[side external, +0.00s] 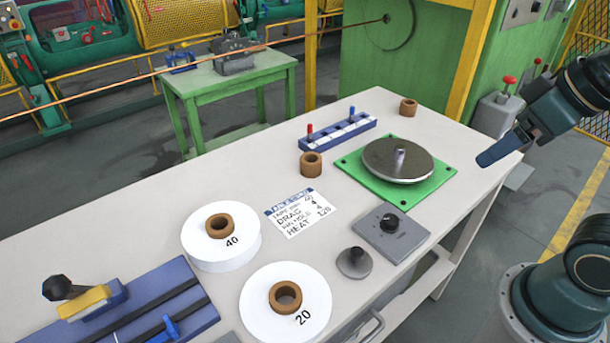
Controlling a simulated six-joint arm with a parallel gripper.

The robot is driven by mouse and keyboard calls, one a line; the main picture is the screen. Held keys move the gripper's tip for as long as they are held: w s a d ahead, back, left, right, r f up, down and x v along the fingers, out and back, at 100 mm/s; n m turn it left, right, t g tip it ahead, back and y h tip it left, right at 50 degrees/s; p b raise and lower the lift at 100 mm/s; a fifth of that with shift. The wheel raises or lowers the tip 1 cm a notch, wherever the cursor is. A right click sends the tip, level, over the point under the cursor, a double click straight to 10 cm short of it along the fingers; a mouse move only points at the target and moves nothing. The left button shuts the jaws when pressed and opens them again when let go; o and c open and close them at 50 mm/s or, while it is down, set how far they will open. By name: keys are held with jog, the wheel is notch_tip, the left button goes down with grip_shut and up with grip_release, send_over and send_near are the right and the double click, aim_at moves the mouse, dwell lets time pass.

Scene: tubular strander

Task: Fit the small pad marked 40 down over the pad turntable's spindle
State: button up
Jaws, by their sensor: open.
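The white round pad marked 40 (233,256) lies flat on the bench at the lower left, with a brown ring-shaped core (219,227) standing up at its middle. A similar white pad marked 20 (262,317) lies nearer the camera, also with a brown core. The pad turntable (381,166) is a grey metal disc on a green square plate at the right, and its short upright spindle (399,159) is bare. My gripper (492,157) is open and empty, above the right edge of the bench, right of the turntable. It is seen edge-on, well away from both pads.
Two loose brown rings (311,164) stand near the turntable, the other (408,107) behind it. A blue rack with pegs (336,133), a card (301,213), a grey knob box (391,233), a grey knobbed disc (354,263) and a blue slotted fixture (150,318) occupy the bench.

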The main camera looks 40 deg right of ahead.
jog(key=shift+r, duration=0.1)
jog(key=w+a+r+g, duration=0.1)
jog(key=w+a+r, duration=0.15)
jog(key=w, duration=0.35)
jog(key=w+a+r+g, duration=0.1)
jog(key=w+a+r, duration=0.15)
jog(key=w, duration=0.35)
jog(key=n+g, duration=0.2)
jog(key=g, duration=0.2)
send_over(222, 232)
jog(key=w, duration=0.2)
notch_tip(222, 232, down, 14)
jog(key=shift+w+d+r, duration=0.1)
jog(key=shift+d+r, duration=0.05)
notch_tip(222, 232, down, 9)
jog(key=shift+r, duration=0.2)
